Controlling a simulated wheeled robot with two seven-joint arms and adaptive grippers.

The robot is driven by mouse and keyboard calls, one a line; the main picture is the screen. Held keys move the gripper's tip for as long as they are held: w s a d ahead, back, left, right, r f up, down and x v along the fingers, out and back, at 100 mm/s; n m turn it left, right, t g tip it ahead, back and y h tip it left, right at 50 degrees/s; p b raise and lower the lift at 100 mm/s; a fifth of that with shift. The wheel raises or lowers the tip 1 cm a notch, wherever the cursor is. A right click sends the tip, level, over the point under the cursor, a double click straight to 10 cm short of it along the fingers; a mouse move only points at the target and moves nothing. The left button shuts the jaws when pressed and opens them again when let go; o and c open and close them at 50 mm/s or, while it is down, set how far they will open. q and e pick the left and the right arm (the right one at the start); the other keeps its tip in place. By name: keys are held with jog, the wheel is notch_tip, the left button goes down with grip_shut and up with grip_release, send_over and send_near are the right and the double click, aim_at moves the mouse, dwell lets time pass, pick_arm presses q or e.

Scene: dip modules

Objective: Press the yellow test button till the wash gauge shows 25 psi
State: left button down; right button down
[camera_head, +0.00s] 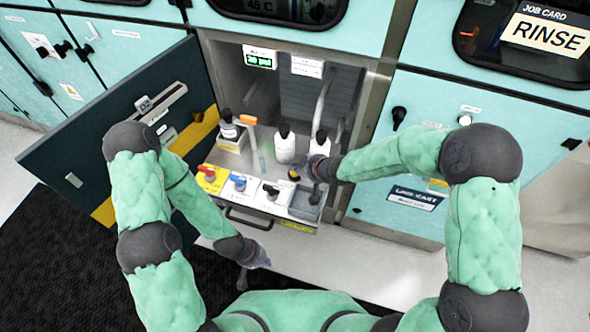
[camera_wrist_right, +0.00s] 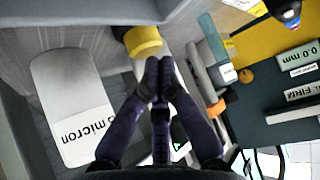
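The yellow test button (camera_wrist_right: 143,41) shows in the right wrist view as a yellow cylinder on a dark base. My right gripper (camera_wrist_right: 158,68) has its fingertips together, with nothing between them, right beside the button; I cannot tell whether they touch it. In the head view my right gripper (camera_head: 304,172) is inside the open bay, at the right of the drawer, and mostly covers the button. The wash gauge (camera_head: 260,57) at the back of the bay has a green display that seems to read 20 psi. My left gripper (camera_head: 254,262) hangs low in front of the drawer; its fingers are unclear.
Red, blue and black valve handles (camera_head: 240,183) sit on the pulled-out drawer. White bottles (camera_head: 285,146) stand behind them. The dark door (camera_head: 75,165) is open at the left. A RINSE job card (camera_head: 548,36) is at upper right. The floor in front is clear.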

jog(key=shift+f+b, duration=0.45)
jog(key=shift+f, duration=0.15)
dwell(0.8)
jog(key=shift+r, duration=0.1)
dwell(0.3)
jog(key=shift+r+p, duration=0.95)
jog(key=shift+p, duration=0.05)
notch_tip(320, 180, up, 5)
jog(key=p, duration=0.5)
dwell(0.6)
